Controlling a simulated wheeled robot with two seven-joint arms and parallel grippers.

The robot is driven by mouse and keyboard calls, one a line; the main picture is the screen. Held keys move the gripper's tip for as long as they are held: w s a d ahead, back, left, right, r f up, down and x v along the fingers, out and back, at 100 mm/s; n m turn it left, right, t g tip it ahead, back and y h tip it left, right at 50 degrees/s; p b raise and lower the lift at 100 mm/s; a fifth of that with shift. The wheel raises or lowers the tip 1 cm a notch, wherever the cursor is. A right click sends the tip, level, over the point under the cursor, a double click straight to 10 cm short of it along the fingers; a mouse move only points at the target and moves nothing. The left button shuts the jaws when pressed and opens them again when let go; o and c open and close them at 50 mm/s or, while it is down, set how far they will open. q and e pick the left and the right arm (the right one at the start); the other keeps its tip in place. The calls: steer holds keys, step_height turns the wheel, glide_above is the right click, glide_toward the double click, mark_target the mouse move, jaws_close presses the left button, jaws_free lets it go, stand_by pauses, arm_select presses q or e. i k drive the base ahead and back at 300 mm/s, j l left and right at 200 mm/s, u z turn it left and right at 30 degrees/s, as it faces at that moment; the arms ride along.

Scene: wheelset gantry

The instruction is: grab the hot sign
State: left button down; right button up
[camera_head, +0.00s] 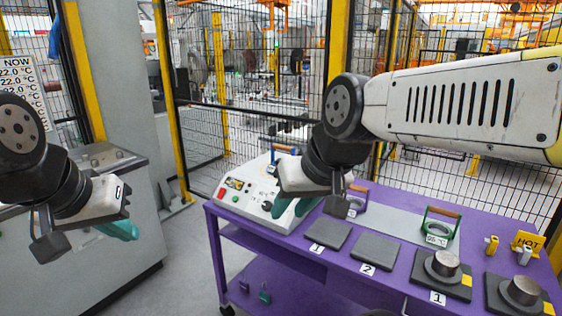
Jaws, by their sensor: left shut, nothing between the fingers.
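The hot sign (527,243) is a small yellow plate marked HOT. It stands upright near the far right end of the purple table (385,286). My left gripper (124,231) is at the left, away from the table, with its teal fingers together and nothing held. My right gripper (295,207) is over the table's left part, beside the white control box. Its two teal fingers look apart, with nothing seen between them. It is far to the left of the sign.
Metal cylinders (446,264) sit on dark pads at the table's front right. Small yellow items (491,245) and a green-framed handle (440,226) stand left of the sign. The white control box (247,192) is at the table's left end. Mesh fencing stands behind.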

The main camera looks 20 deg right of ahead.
mark_target(536, 241)
steer(key=k+l, duration=0.1)
steer(key=l, duration=0.35)
steer(key=k+l, duration=0.15)
steer(key=l, duration=0.3)
steer(key=k+l, duration=0.1)
steer(key=l, duration=0.4)
steer(key=k+l, duration=0.15)
steer(key=l, duration=0.3)
steer(key=k+l, duration=0.1)
steer(key=l, duration=0.35)
steer(key=k+l, duration=0.1)
steer(key=l, duration=0.35)
steer(key=k+l, duration=0.15)
steer(key=l, duration=0.3)
steer(key=k+l, duration=0.1)
steer(key=l, duration=0.4)
